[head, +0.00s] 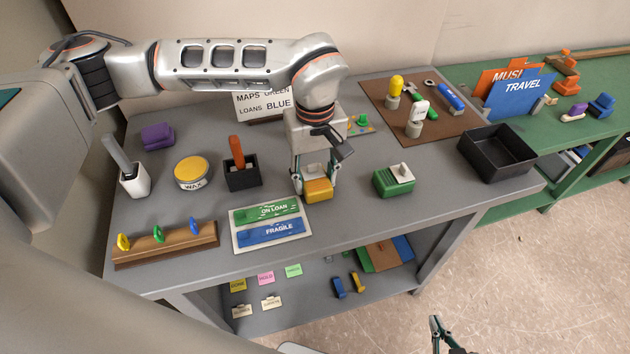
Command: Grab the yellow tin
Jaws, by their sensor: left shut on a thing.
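A round tin with a yellow lid, marked WAX (193,172), stands apart to the left. My right gripper (437,326) shows at the bottom edge, over the floor, far from the tin; its jaw state is unclear.
A black pen holder (242,177) stands left of my left gripper, and a green box with a pale top (394,181) to its right. A black tray (497,152) is at the table's right end.

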